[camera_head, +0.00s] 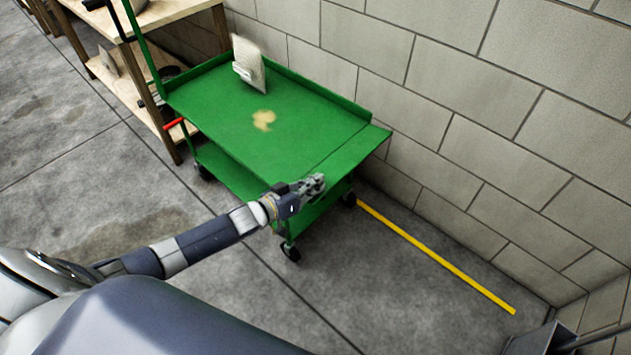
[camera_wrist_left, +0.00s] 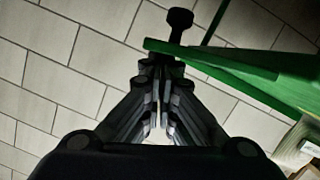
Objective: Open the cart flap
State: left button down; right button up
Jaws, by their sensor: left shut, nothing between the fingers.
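The green cart (camera_head: 215,105) stands against the block wall. Its flap (camera_head: 352,148) is the narrow green panel at the right end of the top, and looks about level with the top. My left gripper (camera_head: 318,181) is shut and empty at the flap's near corner. In the left wrist view, the closed fingers (camera_wrist_left: 161,90) point toward a green cart edge (camera_wrist_left: 225,68), close to it. I cannot tell whether they touch it. My right gripper is not in view.
A beige ribbed filter (camera_head: 248,64) stands on the cart top near a tan stain (camera_head: 263,120). A wooden shelf (camera_head: 120,75) is beyond the cart's left end. A yellow floor line (camera_head: 435,255) runs from the cart. The floor in front is clear.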

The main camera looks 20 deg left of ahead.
pick_arm(q)
jog(key=shift+s+d+f, duration=0.1)
jog(key=shift+d+f, duration=0.05)
jog(key=shift+f, duration=0.05)
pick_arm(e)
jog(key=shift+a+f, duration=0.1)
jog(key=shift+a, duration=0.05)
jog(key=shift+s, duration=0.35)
pick_arm(q)
jog(key=v, duration=1.2)
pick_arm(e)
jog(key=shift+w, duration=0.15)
